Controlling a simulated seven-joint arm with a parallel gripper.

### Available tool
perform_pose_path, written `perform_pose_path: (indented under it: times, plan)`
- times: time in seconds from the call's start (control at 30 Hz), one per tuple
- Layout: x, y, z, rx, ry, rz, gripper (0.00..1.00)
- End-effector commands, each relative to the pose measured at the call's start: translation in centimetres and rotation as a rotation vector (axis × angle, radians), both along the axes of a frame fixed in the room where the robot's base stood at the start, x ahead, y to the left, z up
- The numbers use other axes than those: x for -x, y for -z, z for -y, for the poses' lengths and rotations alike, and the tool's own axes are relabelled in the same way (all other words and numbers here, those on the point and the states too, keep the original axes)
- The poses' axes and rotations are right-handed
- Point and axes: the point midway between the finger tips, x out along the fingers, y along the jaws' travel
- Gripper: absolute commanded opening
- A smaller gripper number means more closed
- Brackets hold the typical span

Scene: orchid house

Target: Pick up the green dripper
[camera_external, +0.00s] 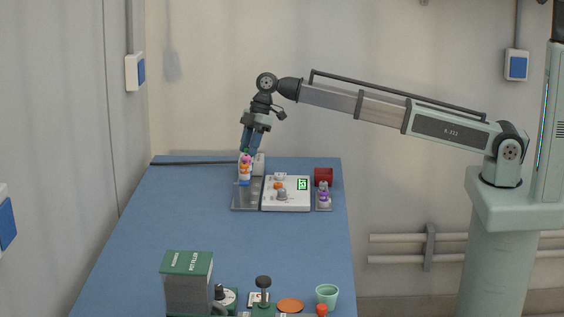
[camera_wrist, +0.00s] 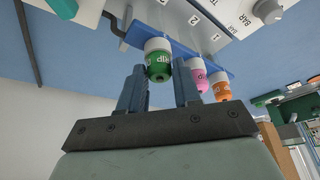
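The green dripper (camera_wrist: 158,67) is a small bottle with a green top and a white lower part, in the wrist view. My gripper (camera_wrist: 159,76) has one finger on each side of its green end. I cannot tell whether the fingers touch it. In the external view my gripper (camera_external: 248,149) points down over the far end of a short row of drippers, and its fingertips largely hide the green one. A pink dripper (camera_wrist: 199,77) and an orange dripper (camera_wrist: 221,88) stand beside it in the row.
A green-topped box (camera_external: 188,263) and a mint cup (camera_external: 327,295) stand at the front. The middle of the blue table (camera_external: 215,232) is clear.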

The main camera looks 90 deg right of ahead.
Motion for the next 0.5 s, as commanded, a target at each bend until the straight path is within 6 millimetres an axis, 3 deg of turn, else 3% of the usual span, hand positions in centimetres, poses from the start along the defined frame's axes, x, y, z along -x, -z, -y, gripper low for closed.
perform_pose_path:
  times: [0.3,0.5]
  plan:
    - [0.0,-0.01,0.0,0.0,0.0,0.0,0.01]
    - [0.0,-0.01,0.0,0.0,0.0,0.0,0.0]
